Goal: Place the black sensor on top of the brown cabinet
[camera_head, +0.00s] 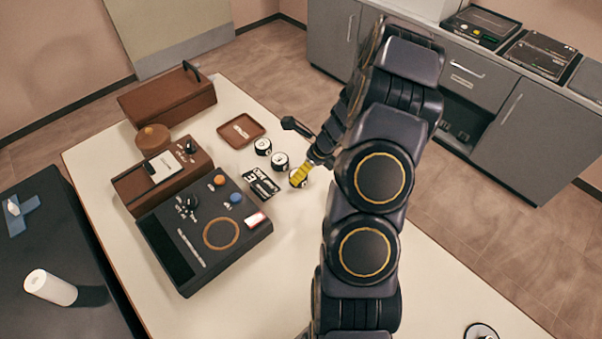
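I cannot tell which thing is the black sensor. A brown box with a dark handle (168,98) stands at the table's back left. A second brown box with knobs (135,187) stands nearer; either could be the brown cabinet. My gripper (299,177), with a yellow part showing, is at the front round piece. Its fingers are too small and partly hidden to read; contact is unclear.
A black console with knobs (215,232) stands before the brown boxes. A black lettered piece (262,184) lies beside it. A small brown tray (241,130) lies behind the round pieces. A white cylinder (50,288) is on the dark surface at left. The table's right front is mostly clear.

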